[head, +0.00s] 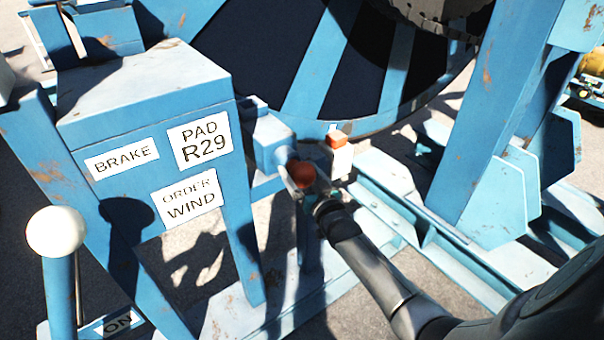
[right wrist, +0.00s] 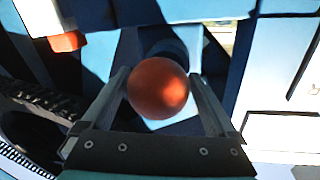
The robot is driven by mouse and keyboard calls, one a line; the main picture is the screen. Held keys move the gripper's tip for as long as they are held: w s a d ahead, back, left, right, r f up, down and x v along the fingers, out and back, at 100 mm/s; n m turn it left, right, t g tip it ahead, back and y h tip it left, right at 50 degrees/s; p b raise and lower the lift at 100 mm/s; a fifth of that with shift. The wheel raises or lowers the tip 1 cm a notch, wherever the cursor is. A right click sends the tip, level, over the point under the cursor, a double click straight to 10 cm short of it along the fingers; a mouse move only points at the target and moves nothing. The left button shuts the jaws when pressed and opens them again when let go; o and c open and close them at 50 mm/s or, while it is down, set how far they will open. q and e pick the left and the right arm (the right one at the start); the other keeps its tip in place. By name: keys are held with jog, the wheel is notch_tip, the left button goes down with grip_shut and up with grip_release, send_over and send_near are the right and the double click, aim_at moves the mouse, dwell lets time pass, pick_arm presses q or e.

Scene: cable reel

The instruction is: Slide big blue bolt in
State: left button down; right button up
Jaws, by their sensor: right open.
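A red-orange ball knob (head: 302,174) sits at the near end of a blue block-shaped housing (head: 268,138) beside the labelled blue stand. The blue bolt itself is mostly hidden behind the knob. My right gripper (head: 304,185) is at the knob, its fingers on either side of it. In the right wrist view the knob (right wrist: 158,88) lies between the two open fingers (right wrist: 160,74), and a dark blue round part shows behind it. I cannot tell whether the fingers touch the knob. My left gripper is not in view.
A blue stand (head: 145,85) carries signs reading BRAKE, PAD R29 and ORDER WIND. A white-knobbed lever (head: 54,232) stands at left. A white block with an orange top (head: 340,155) is just right of the knob. The large reel (head: 310,60) and blue frame (head: 490,120) rise behind.

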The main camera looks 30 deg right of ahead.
jog(key=shift+o, duration=0.2)
jog(key=shift+s+f, duration=0.1)
jog(key=shift+s, duration=0.25)
jog(key=s+a+p, duration=0.1)
jog(key=s+p, duration=0.2)
jog(key=s, duration=1.1)
jog(key=shift+s+a, duration=0.25)
jog(key=shift+a, duration=0.15)
